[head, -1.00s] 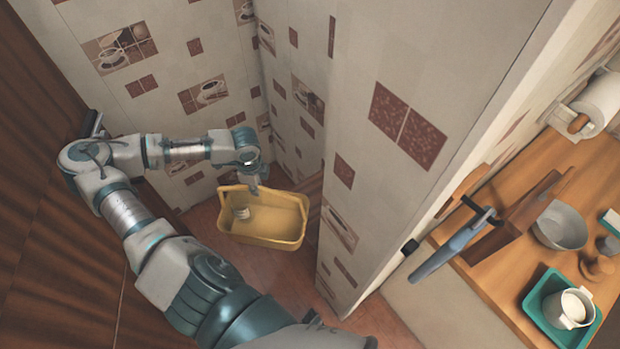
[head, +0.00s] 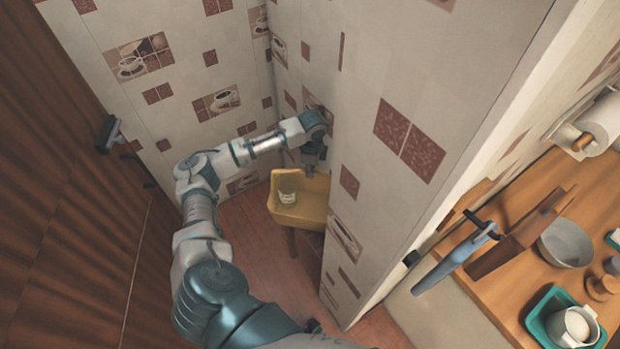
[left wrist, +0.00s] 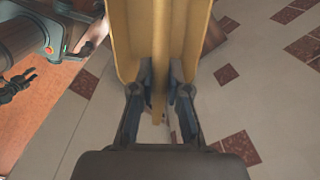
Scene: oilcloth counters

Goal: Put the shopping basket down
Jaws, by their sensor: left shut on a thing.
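The shopping basket is a yellow open tub (head: 312,213) with a handle, near the middle of the head view. A pale cup-like item (head: 287,197) is inside it. My left gripper (head: 312,168) is above its far side, shut on the basket's handle. In the left wrist view the fingers (left wrist: 160,88) are on both sides of the yellow handle bar (left wrist: 160,45), with the tub wall (left wrist: 126,40) beyond. The wall corner cuts close to the basket's right side. My right gripper is not in view.
Tiled walls (head: 370,60) close in behind and to the right. Reddish floor (head: 255,230) is free at left. A counter (head: 530,285) with bowls stands at right.

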